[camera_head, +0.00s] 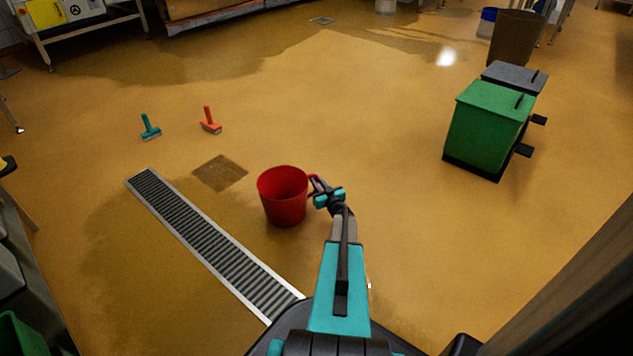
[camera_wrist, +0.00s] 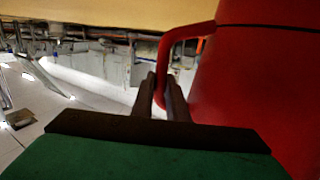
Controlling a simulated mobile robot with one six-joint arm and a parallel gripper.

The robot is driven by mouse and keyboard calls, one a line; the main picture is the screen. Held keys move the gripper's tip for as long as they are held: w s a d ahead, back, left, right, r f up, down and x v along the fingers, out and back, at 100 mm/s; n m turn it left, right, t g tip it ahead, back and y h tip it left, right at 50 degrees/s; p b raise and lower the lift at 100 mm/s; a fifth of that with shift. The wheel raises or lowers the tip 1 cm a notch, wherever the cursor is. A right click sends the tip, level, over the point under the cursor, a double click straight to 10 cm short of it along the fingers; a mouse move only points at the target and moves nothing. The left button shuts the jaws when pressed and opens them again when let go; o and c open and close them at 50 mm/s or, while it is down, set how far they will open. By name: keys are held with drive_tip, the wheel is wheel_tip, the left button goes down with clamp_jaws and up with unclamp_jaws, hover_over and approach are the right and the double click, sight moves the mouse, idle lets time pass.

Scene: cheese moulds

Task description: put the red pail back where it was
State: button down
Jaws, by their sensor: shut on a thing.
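The red pail (camera_head: 283,200) is in the middle of the head view, open side up and roughly upright. It looks empty. My gripper (camera_head: 316,186) is at its right side, shut on the pail's handle. In the wrist view the red pail (camera_wrist: 250,80) fills the right side, and the fingers of my gripper (camera_wrist: 161,90) close around the red handle at its lower part. I cannot tell for certain whether the pail's base touches the floor or hangs above it.
A metal drain grate (camera_head: 208,236) runs along the floor left of the pail. A brown floor patch (camera_head: 220,173), a teal brush (camera_head: 150,128) and an orange brush (camera_head: 210,122) lie beyond. A green bin (camera_head: 487,130) stands at the right. The floor between is clear.

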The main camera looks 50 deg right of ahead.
drive_tip(key=shift+f, duration=0.2)
drive_tip(key=c, duration=1.7)
unclamp_jaws()
drive_tip(key=shift+c, duration=0.2)
drive_tip(key=shift+r, duration=0.25)
drive_tip(key=p+v, duration=0.4)
drive_tip(key=v, duration=0.8)
drive_tip(key=shift+s, duration=0.2)
